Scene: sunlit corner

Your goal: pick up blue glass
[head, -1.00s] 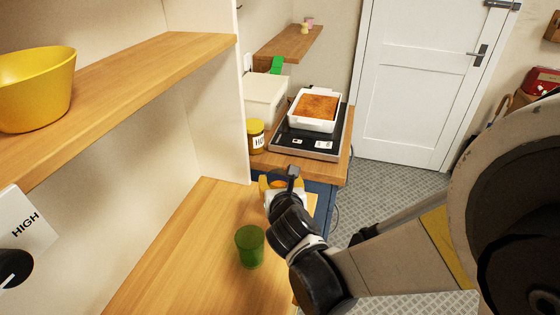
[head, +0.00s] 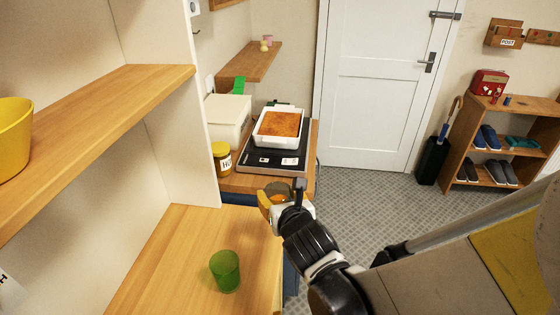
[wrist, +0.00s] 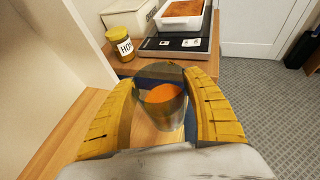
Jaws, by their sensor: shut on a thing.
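My gripper (head: 281,196) is shut on a see-through, dark bluish glass (wrist: 179,108), held between its two yellow-padded fingers in the wrist view. Something orange shows within the glass; I cannot tell whether it is its contents. In the head view the glass is small and mostly hidden by the fingers, near the far end of the wooden shelf board (head: 185,248). A green glass (head: 225,271) stands upright on that board, to the left of and nearer than my gripper, apart from it.
Beyond my gripper, a wooden counter (head: 240,183) bears a yellow-lidded jar (head: 221,160), a black scale (head: 272,160) with a white baking dish, and a cream box (head: 228,118). A yellow bowl (head: 14,138) sits on the upper shelf. Tiled floor (head: 375,195) lies open to the right.

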